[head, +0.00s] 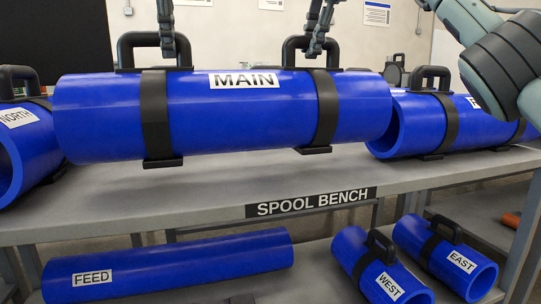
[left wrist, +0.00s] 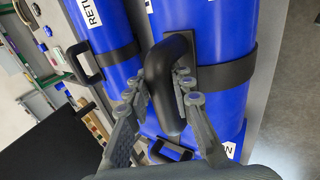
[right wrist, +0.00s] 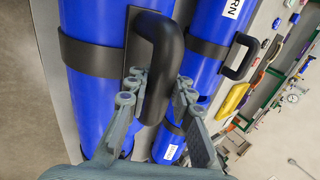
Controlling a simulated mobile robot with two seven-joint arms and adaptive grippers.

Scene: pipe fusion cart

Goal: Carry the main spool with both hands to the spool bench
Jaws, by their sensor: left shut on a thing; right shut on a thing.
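The blue main spool (head: 240,118), labelled MAIN, lies level across the head view with two black straps and two black handles. My left gripper (head: 166,40) is shut on its left handle (head: 125,50). My right gripper (head: 317,45) is shut on its right handle (head: 291,50). The fingers straddle the left handle (left wrist: 160,75) in the left wrist view and the right handle (right wrist: 160,70) in the right wrist view. The spool is over the grey spool bench (head: 200,205); whether its strap feet touch the top is unclear.
A NORTH spool (head: 30,150) is at the left and another blue spool (head: 425,120) at the right, close to the main spool's ends. FEED (head: 190,265), WEST (head: 375,270) and EAST (head: 440,255) spools lie on the lower shelf. The bench's front strip is clear.

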